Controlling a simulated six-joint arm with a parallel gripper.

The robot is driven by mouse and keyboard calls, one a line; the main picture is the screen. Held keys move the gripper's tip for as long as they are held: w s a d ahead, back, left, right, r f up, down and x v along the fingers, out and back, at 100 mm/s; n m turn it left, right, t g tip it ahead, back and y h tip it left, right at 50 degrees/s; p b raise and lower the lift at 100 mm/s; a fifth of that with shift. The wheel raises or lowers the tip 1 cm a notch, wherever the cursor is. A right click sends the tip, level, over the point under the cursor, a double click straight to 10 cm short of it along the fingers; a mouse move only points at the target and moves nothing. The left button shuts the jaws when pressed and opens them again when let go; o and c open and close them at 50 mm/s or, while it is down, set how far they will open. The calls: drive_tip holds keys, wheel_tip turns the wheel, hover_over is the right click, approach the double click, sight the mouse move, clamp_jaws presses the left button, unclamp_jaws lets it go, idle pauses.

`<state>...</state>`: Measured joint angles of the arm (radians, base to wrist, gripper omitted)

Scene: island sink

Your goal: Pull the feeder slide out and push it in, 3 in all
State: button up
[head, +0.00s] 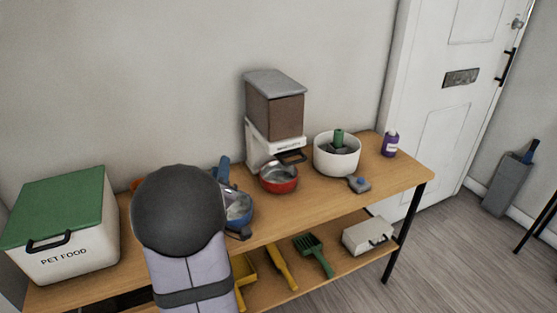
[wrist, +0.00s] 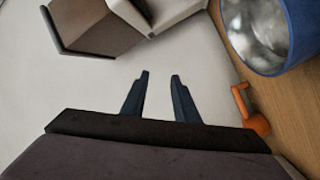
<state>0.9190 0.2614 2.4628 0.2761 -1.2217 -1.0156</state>
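The feeder (head: 274,112) stands against the wall at the back of the wooden table, with a grey lid, brown hopper and white base. A dark slide part (head: 292,156) shows at the base's front, above a red bowl (head: 279,184). I cannot tell how far out the slide is. In the wrist view part of the feeder (wrist: 93,25) is at the upper left, cut off by the edge. My gripper (wrist: 160,75) is open, nothing between its fingers, apart from the feeder. In the head view my arm hides most of the gripper.
A blue bowl (wrist: 288,15) and an orange object (wrist: 252,110) lie right of my gripper in the wrist view. A pet food box (head: 62,235) stands left, a white pot (head: 325,158) and purple bottle (head: 390,144) right. Tools lie on the lower shelf.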

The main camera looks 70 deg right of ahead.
sight(295, 162)
drive_tip(key=s+d+f+g+h, duration=0.1)
drive_tip(key=s+d+g, duration=0.15)
drive_tip(key=s, duration=0.35)
drive_tip(key=s+d+f+n+g+h, duration=0.1)
drive_tip(key=s+g, duration=0.2)
drive_tip(key=s, duration=0.2)
drive_tip(key=s+d+f+g, duration=0.1)
drive_tip(key=s+d+g, duration=0.1)
drive_tip(key=s, duration=0.4)
drive_tip(key=shift+w+d+r+p, duration=0.15)
drive_tip(key=shift+d+r, duration=0.1)
drive_tip(key=shift+d, duration=1)
drive_tip(key=shift+d+r+p, duration=0.1)
drive_tip(key=shift+d+r, duration=0.1)
drive_tip(key=shift+d, duration=1)
drive_tip(key=shift+w+d+r+p, duration=0.15)
drive_tip(key=shift+d+r, duration=0.1)
drive_tip(key=shift+d, duration=1)
drive_tip(key=shift+s, duration=0.1)
